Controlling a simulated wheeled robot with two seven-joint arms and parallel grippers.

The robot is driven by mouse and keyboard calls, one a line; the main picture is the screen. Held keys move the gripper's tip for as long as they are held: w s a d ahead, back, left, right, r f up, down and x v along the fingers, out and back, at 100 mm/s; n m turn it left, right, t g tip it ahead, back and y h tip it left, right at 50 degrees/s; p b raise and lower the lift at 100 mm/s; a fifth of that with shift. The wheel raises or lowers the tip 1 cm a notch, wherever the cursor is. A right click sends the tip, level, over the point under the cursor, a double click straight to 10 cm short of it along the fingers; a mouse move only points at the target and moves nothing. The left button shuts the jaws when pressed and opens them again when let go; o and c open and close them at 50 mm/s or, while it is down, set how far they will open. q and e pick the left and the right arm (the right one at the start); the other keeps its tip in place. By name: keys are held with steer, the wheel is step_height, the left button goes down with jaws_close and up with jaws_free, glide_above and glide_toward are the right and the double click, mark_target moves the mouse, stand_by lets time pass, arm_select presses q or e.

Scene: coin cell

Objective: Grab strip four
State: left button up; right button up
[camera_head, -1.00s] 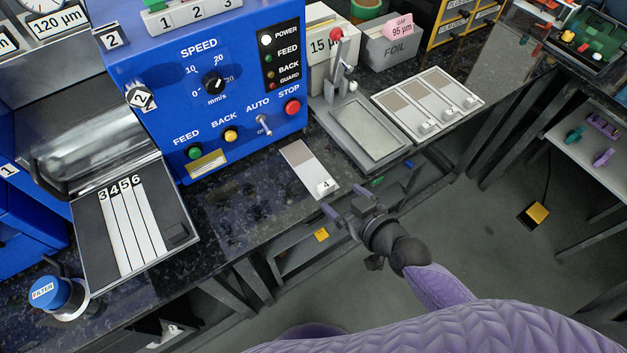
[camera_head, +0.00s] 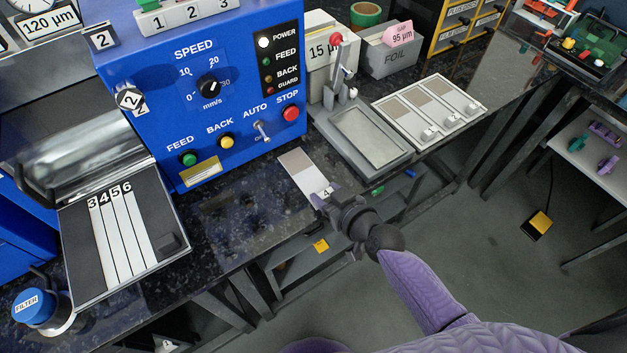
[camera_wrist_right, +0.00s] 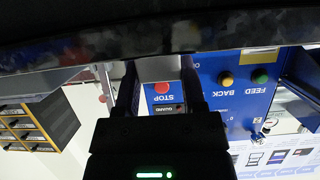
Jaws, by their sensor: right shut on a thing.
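Strip four (camera_head: 302,170) is a flat pale strip with a grey-brown far part and a small tab marked 4 at its near end. In the right wrist view, a pale piece of the strip (camera_wrist_right: 158,68) shows between the two fingers. My left gripper is not in view.
The blue machine (camera_head: 165,100) stands behind. A grey press plate (camera_head: 370,135) and a tray with several strips (camera_head: 410,134) lie to the right. A dark board with slots marked 3 to 6 (camera_head: 75,255) is at left. Dark bench between is clear.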

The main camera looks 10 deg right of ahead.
jaws_close()
